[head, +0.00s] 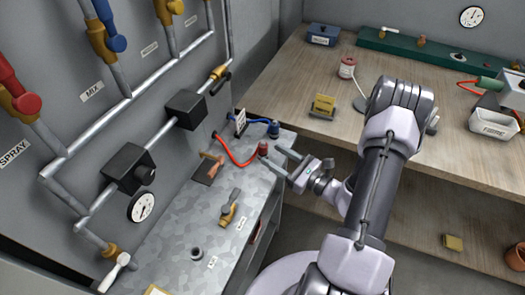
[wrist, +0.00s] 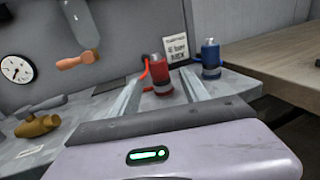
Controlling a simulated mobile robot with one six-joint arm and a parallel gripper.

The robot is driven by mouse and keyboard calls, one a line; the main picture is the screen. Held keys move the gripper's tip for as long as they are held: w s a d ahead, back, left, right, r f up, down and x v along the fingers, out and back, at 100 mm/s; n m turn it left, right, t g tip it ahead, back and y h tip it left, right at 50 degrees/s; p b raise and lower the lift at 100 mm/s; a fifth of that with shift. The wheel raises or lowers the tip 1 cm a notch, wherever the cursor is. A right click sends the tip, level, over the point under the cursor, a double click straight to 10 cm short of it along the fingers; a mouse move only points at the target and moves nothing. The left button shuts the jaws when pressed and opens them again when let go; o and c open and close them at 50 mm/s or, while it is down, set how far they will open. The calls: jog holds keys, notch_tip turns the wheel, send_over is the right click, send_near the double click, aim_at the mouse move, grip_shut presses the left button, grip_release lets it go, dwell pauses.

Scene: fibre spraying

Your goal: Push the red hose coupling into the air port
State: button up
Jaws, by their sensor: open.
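The red hose coupling (head: 263,148) stands upright at the bench's right edge, with a red hose running from it to the wall. A dark ring-shaped port (head: 197,253) stands on the near part of the bench, beside a small label too small to read.
A blue coupling (head: 273,129) with a blue hose stands just behind the red one, near a white sign (wrist: 175,47). A brass valve (head: 229,212) and a handled tool (head: 208,168) occupy the metal bench (head: 175,215). Pipes and a gauge (head: 142,207) line the wall.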

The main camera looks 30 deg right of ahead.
aim_at(262, 149)
jog(key=b+x, duration=0.1)
jog(key=x, duration=0.4)
jog(key=shift+w+a, duration=0.15)
grip_shut()
jog(key=shift+r, duration=0.1)
